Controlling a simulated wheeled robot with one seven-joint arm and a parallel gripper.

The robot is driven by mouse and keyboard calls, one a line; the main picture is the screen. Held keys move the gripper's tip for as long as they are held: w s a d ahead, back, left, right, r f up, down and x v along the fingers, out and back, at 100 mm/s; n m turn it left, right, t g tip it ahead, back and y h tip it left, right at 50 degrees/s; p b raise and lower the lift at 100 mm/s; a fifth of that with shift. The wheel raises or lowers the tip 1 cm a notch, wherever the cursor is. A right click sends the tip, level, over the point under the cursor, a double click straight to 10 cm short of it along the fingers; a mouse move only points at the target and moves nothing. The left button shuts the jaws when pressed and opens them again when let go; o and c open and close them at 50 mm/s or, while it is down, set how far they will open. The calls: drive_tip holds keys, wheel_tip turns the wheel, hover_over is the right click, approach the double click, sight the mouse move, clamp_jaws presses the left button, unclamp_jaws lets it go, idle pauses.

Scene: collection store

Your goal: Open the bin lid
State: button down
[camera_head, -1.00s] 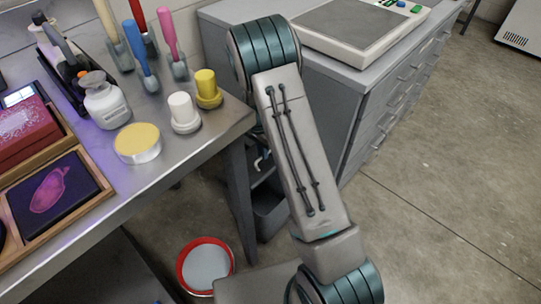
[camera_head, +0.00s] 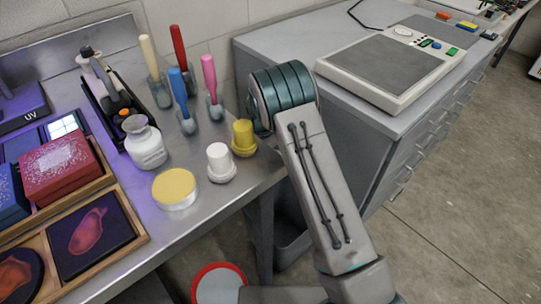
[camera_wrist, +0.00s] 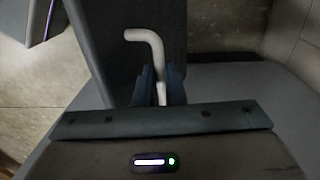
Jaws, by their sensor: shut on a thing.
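A dark grey bin (camera_head: 292,238) stands on the floor between the steel table and the grey cabinet. In the head view the table corner and my arm cover much of it, and I cannot make out its lid there. My gripper is hidden in the head view. In the wrist view my gripper (camera_wrist: 159,92) is shut on the straight part of a pale bent handle (camera_wrist: 147,38). The handle's bent end sticks out beyond the fingers, in front of a dark grey panel (camera_wrist: 110,35). I cannot tell how the handle joins the lid.
The steel table (camera_head: 215,208) holds a white jar (camera_head: 144,146), a yellow-topped tin (camera_head: 175,189), stoppers and upright tools near my arm. The grey cabinet (camera_head: 345,130) bears a flat device (camera_head: 390,70). A red-rimmed round container (camera_head: 219,287) is on the floor. Floor at right is clear.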

drive_tip(key=shift+s+a+f, duration=0.1)
drive_tip(key=shift+s+f, duration=0.1)
drive_tip(key=shift+f, duration=0.2)
drive_tip(key=c, duration=1.5)
unclamp_jaws()
drive_tip(key=shift+w+a+f, duration=0.1)
drive_tip(key=shift+w, duration=0.05)
drive_tip(key=shift+r, duration=0.35)
wheel_tip(320, 180, up, 13)
drive_tip(key=p, duration=0.2)
drive_tip(key=shift+w+a+r, duration=0.2)
drive_tip(key=shift+w, duration=0.25)
